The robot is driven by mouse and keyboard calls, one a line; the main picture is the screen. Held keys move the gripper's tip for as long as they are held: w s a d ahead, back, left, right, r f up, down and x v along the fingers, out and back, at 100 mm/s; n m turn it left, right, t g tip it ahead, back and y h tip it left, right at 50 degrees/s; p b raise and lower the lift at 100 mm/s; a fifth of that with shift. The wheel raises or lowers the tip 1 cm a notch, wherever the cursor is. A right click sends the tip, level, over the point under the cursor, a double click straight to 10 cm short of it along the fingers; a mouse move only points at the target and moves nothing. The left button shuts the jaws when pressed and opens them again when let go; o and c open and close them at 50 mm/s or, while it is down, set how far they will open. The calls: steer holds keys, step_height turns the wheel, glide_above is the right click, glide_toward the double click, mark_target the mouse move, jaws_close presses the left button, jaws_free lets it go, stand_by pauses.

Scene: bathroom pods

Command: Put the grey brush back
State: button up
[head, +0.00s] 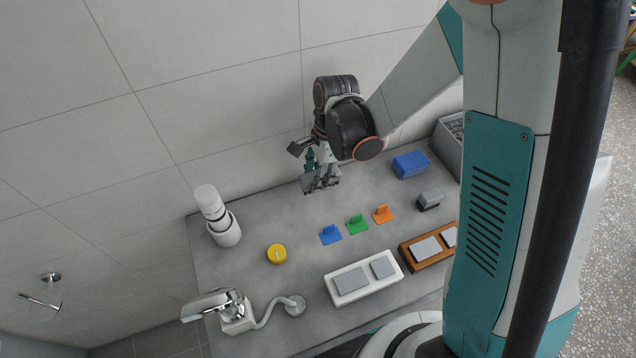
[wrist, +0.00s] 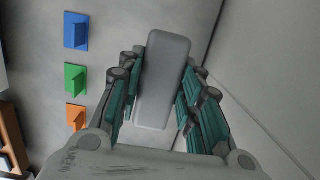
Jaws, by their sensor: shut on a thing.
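My gripper (head: 321,180) is near the back of the grey counter, close to the tiled wall. In the wrist view my gripper (wrist: 167,75) is shut on a long, rounded grey piece, which I take to be the grey brush (wrist: 165,70). The brush lies lengthwise between the green finger pads. No bristles show, and its underside is hidden. In the head view the fingers mostly cover it. I cannot tell whether it touches the counter. A smaller grey block with a dark base (head: 430,198) sits on the counter to the right.
Blue (head: 330,235), green (head: 357,224) and orange (head: 383,213) hooked pieces stand in a row. A white tray (head: 338,292), wooden tray (head: 407,252), yellow disc (head: 277,254), blue block (head: 410,164), white cylinder holder (head: 226,235), tap (head: 235,312) and grey bin (head: 447,147) surround them.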

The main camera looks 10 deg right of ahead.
steer(key=shift+f+b, duration=0.6)
steer(key=shift+f, duration=1.35)
steer(key=shift+f, duration=0.2)
steer(key=o, duration=1)
steer(key=shift+o, duration=0.2)
